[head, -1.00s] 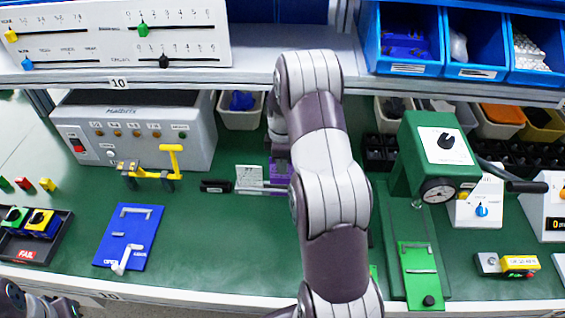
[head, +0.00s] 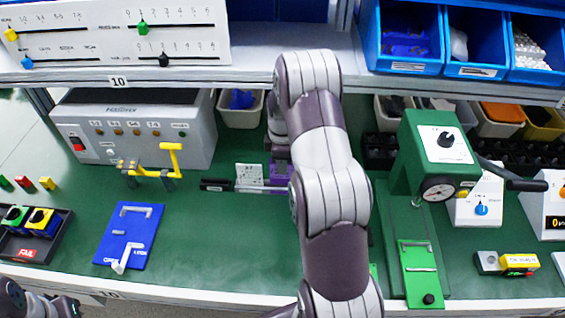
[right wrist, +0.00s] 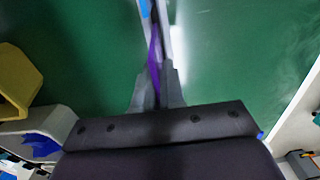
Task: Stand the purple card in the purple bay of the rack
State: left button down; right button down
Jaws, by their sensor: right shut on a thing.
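The purple card (right wrist: 153,58) shows edge-on in the right wrist view as a thin upright strip. My right gripper (right wrist: 157,88) is shut on it. In the head view a purple patch (head: 279,176) shows beside my right forearm, beside a white printed panel (head: 249,176). I cannot tell whether this patch is the card or part of the rack. My forearm hides the right gripper's fingers and most of the rack there. A pale upright edge stands right beside the card in the wrist view. My left gripper (head: 62,306) is partly cut off at the bottom left; its jaws are unclear.
A black-handled rod (head: 215,185) lies left of the purple patch. A grey box (head: 150,120) with a yellow lever stands at the back left. A blue plate (head: 128,235) lies front left. A green press (head: 430,165) stands right of my arm.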

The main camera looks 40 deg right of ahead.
jog(key=shift+f+b, duration=0.75)
jog(key=shift+f, duration=0.75)
jog(key=c, duration=1.1)
grip_release()
jog(key=shift+c, duration=0.2)
jog(key=shift+r, duration=0.15)
notch_tip(320, 180, up, 12)
jog(key=shift+r, duration=0.25)
notch_tip(320, 180, up, 9)
jog(key=p, duration=0.9)
jog(key=shift+p, duration=0.35)
